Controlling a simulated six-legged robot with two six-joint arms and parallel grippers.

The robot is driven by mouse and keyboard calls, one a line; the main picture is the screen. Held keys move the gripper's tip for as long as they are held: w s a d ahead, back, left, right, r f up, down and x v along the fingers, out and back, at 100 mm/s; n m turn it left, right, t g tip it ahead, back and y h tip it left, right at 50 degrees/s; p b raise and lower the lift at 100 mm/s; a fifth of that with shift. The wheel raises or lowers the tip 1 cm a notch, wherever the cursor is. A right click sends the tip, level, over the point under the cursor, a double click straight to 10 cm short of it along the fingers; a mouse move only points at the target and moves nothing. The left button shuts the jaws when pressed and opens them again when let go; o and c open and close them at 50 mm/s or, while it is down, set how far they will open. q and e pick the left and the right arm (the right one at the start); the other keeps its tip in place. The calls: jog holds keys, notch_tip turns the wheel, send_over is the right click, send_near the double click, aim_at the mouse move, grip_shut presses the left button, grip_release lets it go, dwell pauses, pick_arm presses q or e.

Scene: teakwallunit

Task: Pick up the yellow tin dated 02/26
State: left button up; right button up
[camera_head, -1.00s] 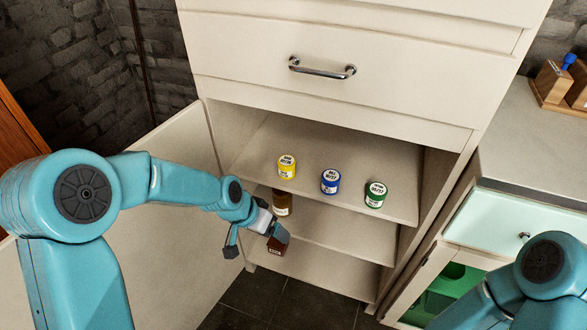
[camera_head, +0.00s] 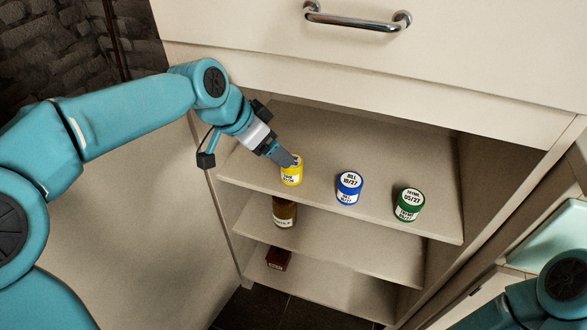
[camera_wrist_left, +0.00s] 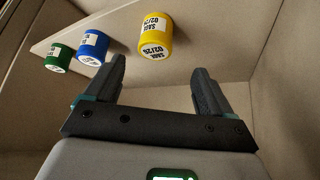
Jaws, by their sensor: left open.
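The yellow tin (camera_head: 291,175) stands upright on the top shelf (camera_head: 330,150) of the open cupboard, the leftmost of three tins. Its label also shows in the left wrist view (camera_wrist_left: 155,36), upside down, and appears to read 02/26. My left gripper (camera_head: 284,157) is at the tin's upper left in the head view and partly covers its lid. In the left wrist view its fingers (camera_wrist_left: 159,75) are apart, with the tin beyond their tips and nothing between them. Contact cannot be told. My right gripper is out of view.
A blue tin (camera_head: 349,188) and a green tin (camera_head: 409,204) stand to the right on the same shelf. A brown bottle (camera_head: 284,211) and a dark red box (camera_head: 278,258) are on lower shelves. A drawer (camera_head: 400,60) overhangs the opening.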

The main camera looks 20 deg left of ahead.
aim_at(296, 166)
pick_arm(q)
jog(key=b+x, duration=0.1)
jog(key=x, duration=0.4)
jog(key=shift+s, duration=0.2)
jog(key=b+x, duration=0.1)
jog(key=x, duration=0.1)
jog(key=b+x, duration=0.1)
jog(key=x, duration=0.2)
jog(key=shift+w+d+f+b, duration=0.1)
jog(key=shift+d+f+b, duration=0.15)
jog(key=shift+d+b, duration=0.2)
jog(key=c, duration=1.1)
